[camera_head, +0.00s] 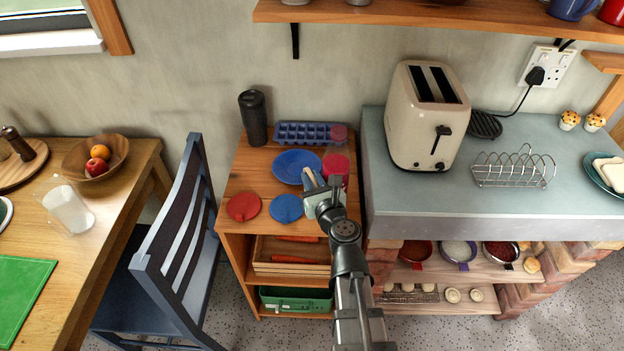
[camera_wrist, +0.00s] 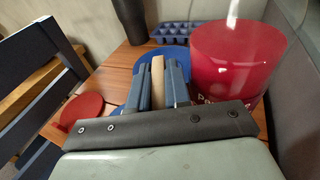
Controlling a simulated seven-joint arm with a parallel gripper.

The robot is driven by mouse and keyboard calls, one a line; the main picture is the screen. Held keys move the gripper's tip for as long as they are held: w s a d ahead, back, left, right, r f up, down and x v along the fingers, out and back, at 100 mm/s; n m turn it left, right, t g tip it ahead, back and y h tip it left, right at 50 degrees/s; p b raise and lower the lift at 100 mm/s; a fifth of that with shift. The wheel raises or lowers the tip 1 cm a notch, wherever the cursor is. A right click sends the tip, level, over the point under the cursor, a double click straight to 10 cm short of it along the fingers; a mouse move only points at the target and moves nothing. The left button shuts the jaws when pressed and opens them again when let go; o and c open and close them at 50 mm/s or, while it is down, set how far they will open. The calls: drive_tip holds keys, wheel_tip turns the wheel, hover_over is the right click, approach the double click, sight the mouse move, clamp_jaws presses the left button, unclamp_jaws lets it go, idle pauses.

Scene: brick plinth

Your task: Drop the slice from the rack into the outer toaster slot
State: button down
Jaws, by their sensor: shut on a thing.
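My gripper (camera_head: 312,180) is low over the wooden shelf unit at the left of the counter, well apart from the toaster. In the wrist view its fingers (camera_wrist: 158,82) are shut on a thin tan slice (camera_wrist: 157,66) seen edge-on. The cream toaster (camera_head: 410,125) stands upright on the grey counter, with two dark parallel slots (camera_head: 436,84) on top; both look empty. The wire rack (camera_head: 513,170) stands right of the toaster and looks empty.
A red canister (camera_wrist: 238,62) stands close right of my fingers, and a blue plate (camera_head: 296,166) lies under and behind them. A dark tumbler (camera_head: 253,117) and an ice tray (camera_head: 303,133) are behind. A plate with bread (camera_head: 610,174) is far right.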

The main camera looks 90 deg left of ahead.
drive_tip(key=c, duration=1.4)
unclamp_jaws()
drive_tip(key=shift+o, duration=0.2)
drive_tip(key=shift+r, duration=0.1)
drive_tip(key=v, duration=0.7)
drive_tip(key=shift+d, duration=0.25)
drive_tip(key=o, duration=0.3)
drive_tip(key=shift+w, duration=0.1)
